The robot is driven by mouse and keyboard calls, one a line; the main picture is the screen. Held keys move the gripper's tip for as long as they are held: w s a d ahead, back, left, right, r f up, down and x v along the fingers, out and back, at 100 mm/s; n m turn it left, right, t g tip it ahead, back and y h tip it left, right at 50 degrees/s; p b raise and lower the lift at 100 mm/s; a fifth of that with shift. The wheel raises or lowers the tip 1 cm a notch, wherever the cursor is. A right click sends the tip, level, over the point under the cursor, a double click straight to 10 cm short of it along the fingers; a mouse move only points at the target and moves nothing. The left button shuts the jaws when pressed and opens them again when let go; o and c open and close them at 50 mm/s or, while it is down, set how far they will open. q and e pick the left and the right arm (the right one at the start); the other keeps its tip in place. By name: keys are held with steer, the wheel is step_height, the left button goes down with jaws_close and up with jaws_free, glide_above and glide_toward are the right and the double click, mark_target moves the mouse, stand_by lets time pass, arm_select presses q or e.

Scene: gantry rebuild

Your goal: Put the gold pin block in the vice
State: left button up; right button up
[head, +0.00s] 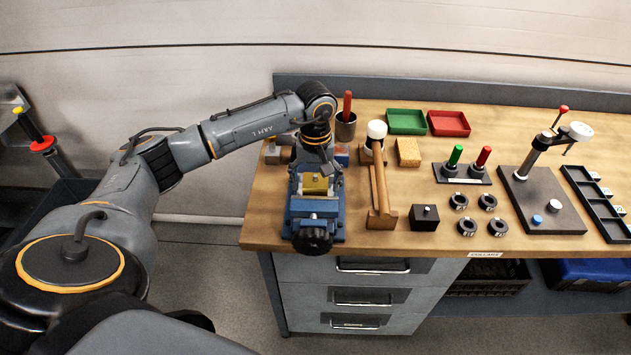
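The gold pin block (315,185) sits at the blue vice (316,207), between its jaws as far as I can see, with a small pin on top. The vice stands at the left front of the bench, its dark round handle facing the front edge. My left gripper (316,178) points down right over the vice. Its dark fingers look spread to either side of the block, with what seems a gap. Whether a fingertip touches the block is too small to tell. My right gripper is out of view.
A mallet (380,190) and a black block (424,216) are right of the vice. Behind stand a cup with a red handle (346,128), a green tray (406,122) and a red tray (448,123). Several black collars (467,226) and a press stand (541,200) lie further right.

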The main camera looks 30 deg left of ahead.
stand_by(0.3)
arm_select(q)
step_height(320, 180, up, 12)
stand_by(0.4)
